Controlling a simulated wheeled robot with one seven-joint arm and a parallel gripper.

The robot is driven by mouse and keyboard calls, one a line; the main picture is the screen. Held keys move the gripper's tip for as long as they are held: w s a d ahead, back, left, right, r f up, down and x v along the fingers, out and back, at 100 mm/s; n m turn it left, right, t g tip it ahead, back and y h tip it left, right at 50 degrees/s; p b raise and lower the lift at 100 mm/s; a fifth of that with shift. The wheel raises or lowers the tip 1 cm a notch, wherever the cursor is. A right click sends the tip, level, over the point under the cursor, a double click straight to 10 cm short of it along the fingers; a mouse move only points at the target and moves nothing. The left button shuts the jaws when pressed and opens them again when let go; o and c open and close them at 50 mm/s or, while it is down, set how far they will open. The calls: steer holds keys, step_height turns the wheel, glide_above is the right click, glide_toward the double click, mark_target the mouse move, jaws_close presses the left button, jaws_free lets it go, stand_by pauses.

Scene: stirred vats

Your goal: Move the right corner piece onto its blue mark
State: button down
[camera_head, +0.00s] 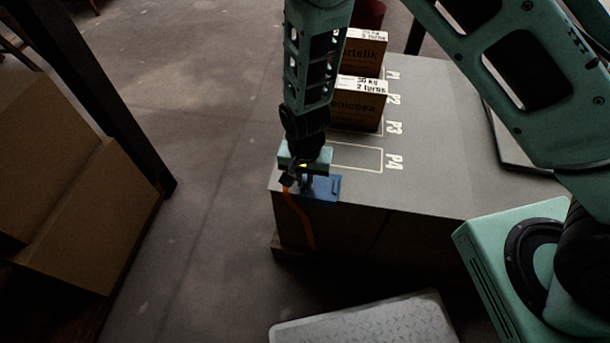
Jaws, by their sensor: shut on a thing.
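My gripper (305,182) points down at the near left corner of the grey-topped block. It is shut on a small piece, mostly hidden by the fingers and wrist. A thin orange strip (303,222) runs down from beside the fingers in front of the block's side; I cannot tell whether it is part of the held piece. A blue patch (326,190) shows at the block's front edge, just right of and partly behind the fingers. I cannot tell whether the held piece touches the top.
The grey top (430,150) has white outlines labelled P1 to P4; P4 is empty. Two brown cartons stand behind, the nearer one (357,108) close to my arm. A light textured plate (365,322) lies in front. Large cardboard boxes (90,215) and a dark post stand left.

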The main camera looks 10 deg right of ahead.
stand_by(0.3)
steer(key=c, duration=1.4)
jaws_free()
step_height(320, 180, up, 17)
steer(key=p, duration=0.3)
steer(key=s+d+r+n, duration=0.3)
steer(key=s+r+n, duration=0.35)
steer(key=s, duration=0.25)
steer(key=s+d+r+n, duration=0.2)
steer(key=s+r+n, duration=0.3)
steer(key=s+r, duration=0.35)
step_height(320, 180, up, 13)
steer(key=p, duration=1.3)
steer(key=shift+s+y, duration=0.2)
steer(key=shift+y, duration=0.1)
steer(key=shift+d+f+n, duration=0.1)
steer(key=shift+n, duration=0.15)
